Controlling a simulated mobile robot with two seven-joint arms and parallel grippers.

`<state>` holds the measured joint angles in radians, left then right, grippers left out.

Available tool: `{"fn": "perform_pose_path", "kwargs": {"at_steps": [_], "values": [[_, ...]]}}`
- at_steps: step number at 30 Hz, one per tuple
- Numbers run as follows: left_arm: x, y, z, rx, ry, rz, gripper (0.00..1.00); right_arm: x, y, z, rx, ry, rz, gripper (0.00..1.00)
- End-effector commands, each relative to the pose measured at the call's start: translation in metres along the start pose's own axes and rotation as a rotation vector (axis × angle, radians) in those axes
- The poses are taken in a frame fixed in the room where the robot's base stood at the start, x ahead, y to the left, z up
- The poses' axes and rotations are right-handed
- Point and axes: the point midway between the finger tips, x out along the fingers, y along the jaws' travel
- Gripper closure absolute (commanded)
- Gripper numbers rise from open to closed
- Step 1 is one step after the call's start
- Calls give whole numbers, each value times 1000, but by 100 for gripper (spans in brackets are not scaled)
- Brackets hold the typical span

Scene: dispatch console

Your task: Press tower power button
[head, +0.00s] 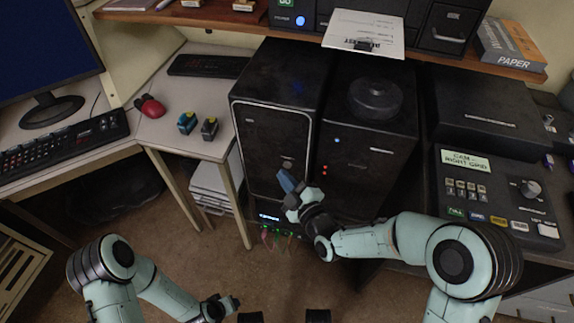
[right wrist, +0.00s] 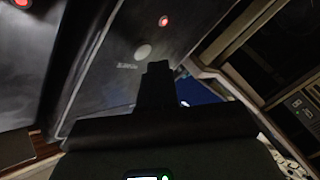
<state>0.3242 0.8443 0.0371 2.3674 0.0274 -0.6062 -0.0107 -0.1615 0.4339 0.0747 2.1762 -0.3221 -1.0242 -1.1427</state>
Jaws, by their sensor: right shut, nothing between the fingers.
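Two black towers stand side by side under the shelf in the head view. The left tower (head: 268,130) has a pale outline around its front and a small round button (head: 287,164) low on it. The right tower (head: 350,165) has small red lights. My right gripper (head: 284,177) is shut and empty, just in front of the left tower's lower front, below the button. In the right wrist view its dark shut fingers (right wrist: 158,72) point at a dark panel with a pale round button (right wrist: 143,51); contact cannot be told. My left gripper (head: 222,306) is low, far from the towers.
A control panel (head: 495,200) is at right. A small device with lit ports and cables (head: 272,218) lies below the towers. Open floor is in front.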

Motion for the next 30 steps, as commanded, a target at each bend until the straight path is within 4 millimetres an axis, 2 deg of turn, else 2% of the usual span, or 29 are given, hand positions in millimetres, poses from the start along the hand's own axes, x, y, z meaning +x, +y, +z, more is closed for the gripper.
{"fn": "perform_pose_path", "kwargs": {"at_steps": [9, 22, 30], "values": [[0, 0, 0, 0, 0, 0, 57, -2, -1, -2, 1, 1, -1, 100], [2, 0, 0, 0, 0, 0, 57, -30, -22, -22, 1, 2, -2, 100], [2, 0, 0, 0, -1, 0, 57, -35, -26, -26, 1, 1, 0, 100]]}}
